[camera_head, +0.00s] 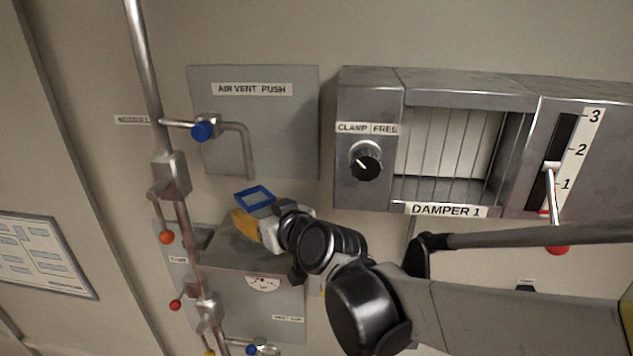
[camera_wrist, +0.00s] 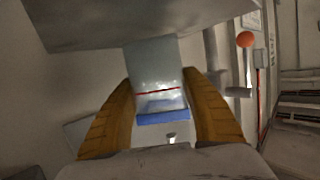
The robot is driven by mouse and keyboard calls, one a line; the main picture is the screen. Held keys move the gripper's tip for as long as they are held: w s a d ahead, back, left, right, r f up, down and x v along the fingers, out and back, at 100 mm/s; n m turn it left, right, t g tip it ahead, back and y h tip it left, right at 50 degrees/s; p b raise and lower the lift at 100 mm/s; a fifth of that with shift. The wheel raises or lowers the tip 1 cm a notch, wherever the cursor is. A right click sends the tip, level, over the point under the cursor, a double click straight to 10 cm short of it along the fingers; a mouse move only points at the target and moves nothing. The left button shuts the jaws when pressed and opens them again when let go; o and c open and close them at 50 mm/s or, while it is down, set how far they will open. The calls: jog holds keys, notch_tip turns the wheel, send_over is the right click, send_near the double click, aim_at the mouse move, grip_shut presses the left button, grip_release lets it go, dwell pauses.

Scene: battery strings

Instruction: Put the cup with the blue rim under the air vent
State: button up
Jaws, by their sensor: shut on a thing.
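The cup with the blue rim (camera_head: 255,197) is in my gripper (camera_head: 245,222), in front of the wall, a little below the open end of the bent air vent pipe (camera_head: 249,165). In the wrist view the cup (camera_wrist: 153,68) is clear, with a red line and a blue rim, between the two yellow fingers of my gripper (camera_wrist: 158,85), which are shut on it. In the head view the fingers and wrist hide most of the cup's body. The air vent panel (camera_head: 290,140), labelled AIR VENT PUSH, has a blue knob (camera_head: 203,131) on its pipe.
A grey box with a sloping top (camera_head: 225,252) and a gauge (camera_head: 263,283) is just below my gripper. A vertical pipe (camera_head: 146,60) with orange and red balls runs at the left. The DAMPER 1 unit (camera_head: 450,86), with a black knob (camera_head: 366,161), is at the right.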

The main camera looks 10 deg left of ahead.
jog(key=shift+a+f, duration=0.15)
jog(key=shift+f, duration=0.4)
jog(key=shift+a+f, duration=0.2)
jog(key=shift+d, duration=0.25)
jog(key=shift+f, duration=0.15)
jog(key=o, duration=1)
jog(key=shift+a, duration=0.15)
